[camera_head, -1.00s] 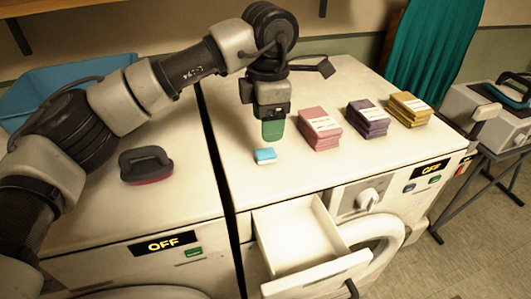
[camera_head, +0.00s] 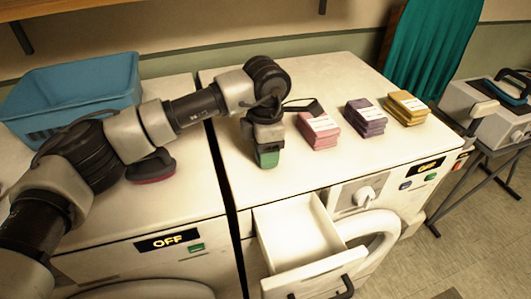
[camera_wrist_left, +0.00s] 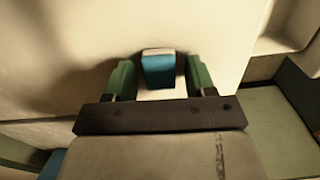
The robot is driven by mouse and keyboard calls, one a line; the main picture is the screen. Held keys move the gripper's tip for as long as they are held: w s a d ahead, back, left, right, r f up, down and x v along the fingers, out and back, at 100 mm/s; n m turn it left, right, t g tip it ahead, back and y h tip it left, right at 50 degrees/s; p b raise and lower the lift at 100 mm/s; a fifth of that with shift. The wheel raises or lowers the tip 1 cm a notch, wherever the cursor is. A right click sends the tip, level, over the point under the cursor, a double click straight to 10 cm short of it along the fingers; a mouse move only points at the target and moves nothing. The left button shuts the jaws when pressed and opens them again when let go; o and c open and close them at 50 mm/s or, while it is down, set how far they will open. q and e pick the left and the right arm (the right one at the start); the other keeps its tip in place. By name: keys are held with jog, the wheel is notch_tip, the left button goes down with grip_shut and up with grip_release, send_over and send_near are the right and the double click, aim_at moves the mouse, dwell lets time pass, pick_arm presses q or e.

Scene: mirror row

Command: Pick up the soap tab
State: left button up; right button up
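The soap tab, a small blue block with a white end, shows in the left wrist view (camera_wrist_left: 158,70) on the white machine top. My left gripper (camera_wrist_left: 159,80) is open, with one green finger on each side of the tab and a gap on both sides. In the head view my left gripper (camera_head: 267,159) points down at the front part of the right machine's top. It hides the tab there. My right gripper is not in view.
Stacks of pink (camera_head: 319,131), purple (camera_head: 366,118) and yellow (camera_head: 407,108) packets stand to the right of the gripper. An open drawer (camera_head: 298,228) juts out below. A dark brush (camera_head: 151,169) and a blue basket (camera_head: 75,90) are on the left machine.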

pick_arm(q)
jog(key=c, duration=0.8)
jog(key=shift+r, duration=0.15)
